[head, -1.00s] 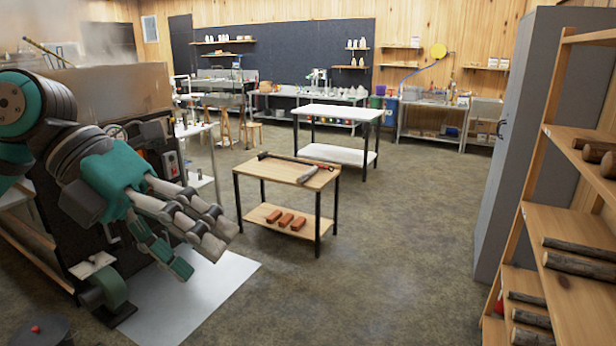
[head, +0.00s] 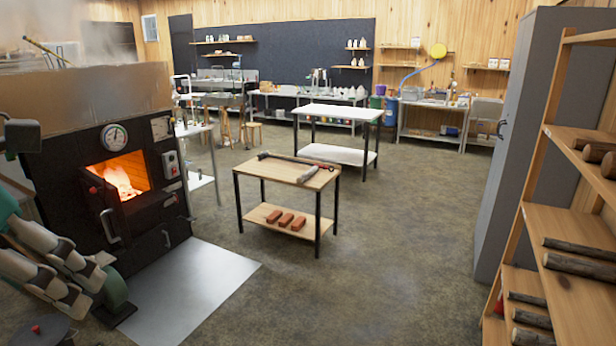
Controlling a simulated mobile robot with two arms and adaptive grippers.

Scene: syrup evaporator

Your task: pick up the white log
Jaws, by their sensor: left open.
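My left gripper (head: 88,284) is at the lower left of the head view, in front of the evaporator's firebox (head: 118,178). Its jaws are open, and I see nothing held between them. My right gripper is not in view. I cannot make out a clearly white log. Several dark-barked logs (head: 580,267) lie on the wooden shelf rack (head: 558,303) at the right, far from my left gripper. A small pale piece (head: 308,174) lies beside a red-handled tool on the wooden-topped table (head: 281,169); I cannot tell what it is.
Fire glows in the firebox opening at the left. A pale floor sheet (head: 205,285) lies before it, next to a green rounded housing (head: 112,288). Bricks (head: 285,219) lie on the table's lower shelf. A grey cabinet (head: 520,130) stands right. The middle floor is clear.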

